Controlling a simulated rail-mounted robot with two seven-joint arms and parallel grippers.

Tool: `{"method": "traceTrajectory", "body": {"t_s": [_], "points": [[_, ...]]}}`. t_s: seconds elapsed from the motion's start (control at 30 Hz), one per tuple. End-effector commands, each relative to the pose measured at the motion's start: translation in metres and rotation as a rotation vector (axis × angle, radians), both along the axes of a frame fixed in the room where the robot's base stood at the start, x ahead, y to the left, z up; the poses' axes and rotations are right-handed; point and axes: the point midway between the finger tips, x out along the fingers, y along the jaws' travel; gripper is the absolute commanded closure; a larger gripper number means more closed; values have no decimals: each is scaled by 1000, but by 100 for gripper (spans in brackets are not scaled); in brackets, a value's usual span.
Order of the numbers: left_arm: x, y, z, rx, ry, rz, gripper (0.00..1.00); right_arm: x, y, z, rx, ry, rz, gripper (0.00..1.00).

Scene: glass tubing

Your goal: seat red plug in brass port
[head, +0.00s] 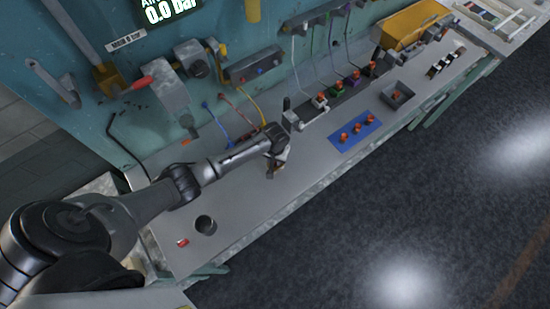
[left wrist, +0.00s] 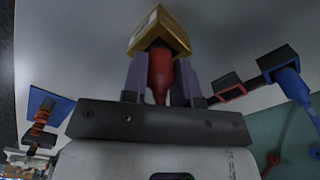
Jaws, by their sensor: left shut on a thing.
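In the left wrist view my left gripper (left wrist: 160,80) is shut on a red plug (left wrist: 159,72), with a finger on either side of it. The plug's far end meets the dark opening of the brass port (left wrist: 158,28), a gold-coloured block. How deep the plug sits in it cannot be told. In the head view my left gripper (head: 275,160) is low over the middle of the grey bench (head: 245,205), and hides most of the plug and port. My right gripper is not in view.
In the left wrist view a red-rimmed socket (left wrist: 230,92) and a blue-rimmed socket with a blue plug (left wrist: 288,80) stand to the right.

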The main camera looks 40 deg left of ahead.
Motion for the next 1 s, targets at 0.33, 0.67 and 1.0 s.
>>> {"method": "traceTrajectory", "body": {"t_s": [0.33, 0.67, 1.0], "points": [[0, 0, -3, 0, 0, 0, 59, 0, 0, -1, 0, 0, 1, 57], [0, 0, -2, 0, 0, 0, 48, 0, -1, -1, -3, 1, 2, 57], [1, 0, 37, 0, -4, -1, 48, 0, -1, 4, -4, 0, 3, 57]]}}
